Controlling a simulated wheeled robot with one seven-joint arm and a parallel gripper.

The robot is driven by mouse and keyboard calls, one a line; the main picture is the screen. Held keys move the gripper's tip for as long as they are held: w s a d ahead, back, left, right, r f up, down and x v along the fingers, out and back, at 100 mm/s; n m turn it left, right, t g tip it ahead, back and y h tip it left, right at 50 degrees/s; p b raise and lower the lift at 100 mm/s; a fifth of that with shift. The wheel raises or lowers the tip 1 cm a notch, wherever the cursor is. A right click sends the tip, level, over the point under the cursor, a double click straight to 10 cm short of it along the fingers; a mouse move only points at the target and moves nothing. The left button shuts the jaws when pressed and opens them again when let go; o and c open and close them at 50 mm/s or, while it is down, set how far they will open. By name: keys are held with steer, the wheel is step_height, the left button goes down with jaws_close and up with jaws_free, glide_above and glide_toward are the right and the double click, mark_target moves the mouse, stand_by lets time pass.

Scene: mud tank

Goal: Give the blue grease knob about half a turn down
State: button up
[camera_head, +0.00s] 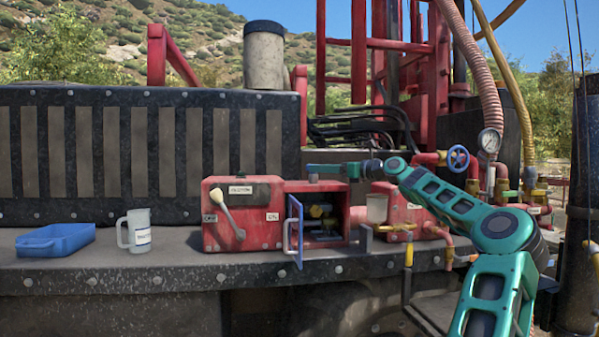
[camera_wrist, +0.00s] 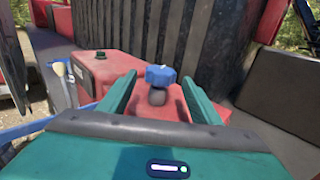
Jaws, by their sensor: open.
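The blue grease knob (camera_wrist: 160,76) stands on a dark round stem on top of the red box (camera_wrist: 125,72), seen in the wrist view. My gripper (camera_wrist: 159,84) is open, with one teal finger on each side of the knob. Gaps show between the knob and both fingers, so it is not gripped. In the head view my gripper (camera_head: 325,169) reaches left, level, just above the red box (camera_head: 309,187).
A blue door (camera_head: 296,230) stands open at the box's front, showing yellow fittings inside. A lever (camera_head: 229,213) sits on the box's left part. A mug (camera_head: 137,231) and blue tray (camera_head: 55,240) stand further left.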

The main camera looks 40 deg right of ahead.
steer(key=x, duration=0.8)
steer(key=shift+w, duration=0.4)
steer(key=c, duration=1)
steer(key=shift+s+d, duration=0.1)
steer(key=shift+d, duration=0.05)
steer(key=shift+c, duration=0.2)
steer(key=shift+h, duration=0.3)
